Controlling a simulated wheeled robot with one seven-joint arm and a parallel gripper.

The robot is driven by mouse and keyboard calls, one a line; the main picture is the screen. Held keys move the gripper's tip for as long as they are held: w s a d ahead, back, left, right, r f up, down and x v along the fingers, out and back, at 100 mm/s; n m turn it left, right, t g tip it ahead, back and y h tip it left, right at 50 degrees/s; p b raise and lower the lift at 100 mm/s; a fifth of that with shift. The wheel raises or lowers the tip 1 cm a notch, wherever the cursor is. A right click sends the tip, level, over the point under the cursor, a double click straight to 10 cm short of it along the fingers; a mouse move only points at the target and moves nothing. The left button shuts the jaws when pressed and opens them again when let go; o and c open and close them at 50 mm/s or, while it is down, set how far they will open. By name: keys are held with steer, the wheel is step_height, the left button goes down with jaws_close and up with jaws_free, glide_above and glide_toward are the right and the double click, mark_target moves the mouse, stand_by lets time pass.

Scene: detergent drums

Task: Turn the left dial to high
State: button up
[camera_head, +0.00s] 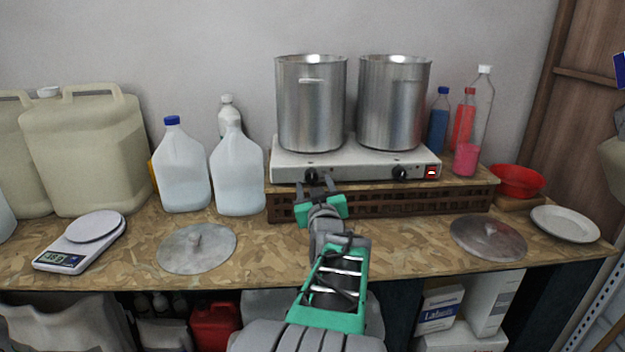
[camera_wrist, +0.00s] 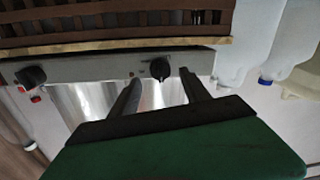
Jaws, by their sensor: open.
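The left dial (camera_head: 311,174) is a black knob on the front of the white two-burner hot plate (camera_head: 290,170). My gripper (camera_head: 318,184) is open in front of it, partly overlapping it in the head view. In the wrist view, which is upside down, the left dial (camera_wrist: 160,69) appears between the two open fingertips (camera_wrist: 160,77). I cannot tell whether either finger touches it. The right dial (camera_head: 400,173) is further right, beside a red switch (camera_head: 432,172). The dial markings are too small to read.
Two steel pots (camera_head: 312,105) (camera_head: 393,105) stand on the hot plate, which rests on a brown slatted riser (camera_head: 420,199). Water jugs (camera_head: 238,175) stand left of it. Metal lids (camera_head: 197,248) (camera_head: 488,238) lie on the counter. Bottles (camera_head: 438,125) stand at the right.

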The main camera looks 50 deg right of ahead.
mark_target(312, 179)
steer(key=x, duration=0.3)
steer(key=shift+w, duration=0.2)
steer(key=shift+c, duration=0.3)
jaws_close()
